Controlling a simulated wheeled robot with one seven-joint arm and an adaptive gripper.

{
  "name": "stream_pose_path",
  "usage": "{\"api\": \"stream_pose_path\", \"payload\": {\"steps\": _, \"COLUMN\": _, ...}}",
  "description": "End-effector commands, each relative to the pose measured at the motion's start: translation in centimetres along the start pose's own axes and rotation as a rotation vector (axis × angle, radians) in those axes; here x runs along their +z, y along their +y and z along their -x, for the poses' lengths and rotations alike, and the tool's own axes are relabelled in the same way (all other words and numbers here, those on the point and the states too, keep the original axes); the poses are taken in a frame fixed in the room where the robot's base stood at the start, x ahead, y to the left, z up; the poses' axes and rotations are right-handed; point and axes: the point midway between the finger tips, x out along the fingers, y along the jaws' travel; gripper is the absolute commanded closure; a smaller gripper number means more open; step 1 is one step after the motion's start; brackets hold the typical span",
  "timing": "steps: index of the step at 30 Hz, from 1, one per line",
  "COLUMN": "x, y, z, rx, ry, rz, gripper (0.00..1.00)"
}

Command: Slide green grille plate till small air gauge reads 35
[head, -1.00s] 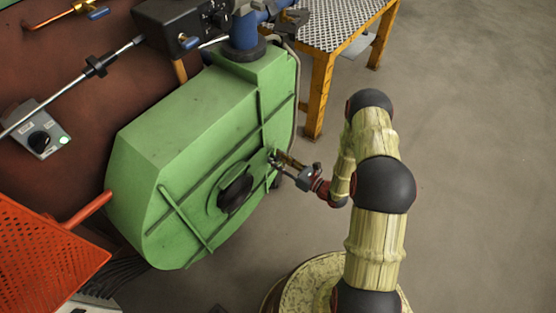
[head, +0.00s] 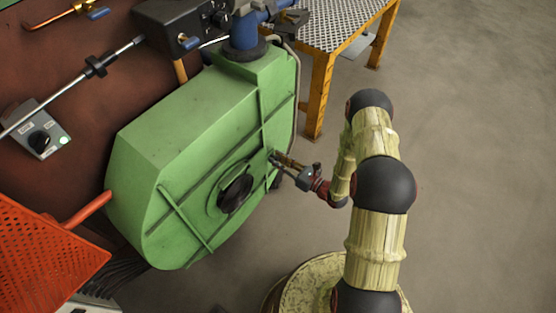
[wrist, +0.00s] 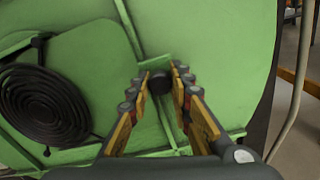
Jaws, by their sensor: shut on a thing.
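The green grille plate (wrist: 97,50) lies flat on the face of the green blower housing (head: 178,125). It shows as a paler panel partly over the dark round ringed grille (wrist: 40,103) in the wrist view; the grille (head: 236,193) also shows in the head view. A dark round knob (wrist: 158,83) with a small green tab above it sits between my fingertips. My gripper (head: 274,158) is shut on this knob at the plate's right side; its fingers (wrist: 159,85) are on either side. I cannot make out the small air gauge or its reading.
A yellow-framed table (head: 318,85) with a metal tread top stands behind the housing. An orange mesh guard (head: 45,255) is at the lower left. A grey switch box (head: 38,130) is on the brown wall. The floor at right is clear.

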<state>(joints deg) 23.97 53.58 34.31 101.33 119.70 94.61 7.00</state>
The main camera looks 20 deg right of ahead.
Motion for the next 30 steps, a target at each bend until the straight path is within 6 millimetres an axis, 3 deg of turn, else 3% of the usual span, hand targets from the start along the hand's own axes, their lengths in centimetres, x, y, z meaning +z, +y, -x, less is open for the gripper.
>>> {"api": "stream_pose_path", "payload": {"steps": 6, "x": 0.5, "y": -1.8, "z": 0.0, "rx": -0.001, "ry": 0.0, "rz": 0.002, "gripper": 1.0}}
{"api": "stream_pose_path", "payload": {"steps": 13, "x": 0.4, "y": -1.7, "z": 0.0, "rx": 0.0, "ry": 0.001, "rz": 0.0, "gripper": 1.0}}
{"api": "stream_pose_path", "payload": {"steps": 14, "x": 0.4, "y": -1.7, "z": 0.0, "rx": 0.0, "ry": 0.001, "rz": 0.0, "gripper": 0.78}}
{"api": "stream_pose_path", "payload": {"steps": 23, "x": 0.4, "y": -1.7, "z": 0.0, "rx": 0.0, "ry": 0.0, "rz": 0.0, "gripper": 0.6}}
{"api": "stream_pose_path", "payload": {"steps": 30, "x": 0.4, "y": -1.7, "z": 0.0, "rx": 0.0, "ry": 0.0, "rz": 0.0, "gripper": 0.6}}
